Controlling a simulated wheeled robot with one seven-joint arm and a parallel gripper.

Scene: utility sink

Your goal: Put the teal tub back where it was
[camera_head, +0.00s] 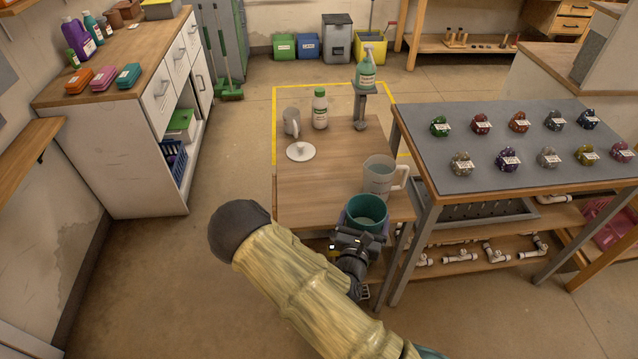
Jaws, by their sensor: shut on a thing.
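The teal tub (367,212) is an open, round tub at the near right edge of the small wooden table (300,197). My gripper (359,235) is shut on the near side of the tub. The fingertips are partly hidden against the tub. Whether the tub touches the tabletop or is held a little above it, I cannot tell. A clear measuring jug (378,178) stands just behind the tub, very close to it.
On the table are a white disc (301,151), a grey mug-like item (291,122) and a white bottle with green cap (320,109). A green spray bottle (366,69) sits on a stand behind. A grey-topped bench (470,178) with several labelled lumps stands right. The table's left front is clear.

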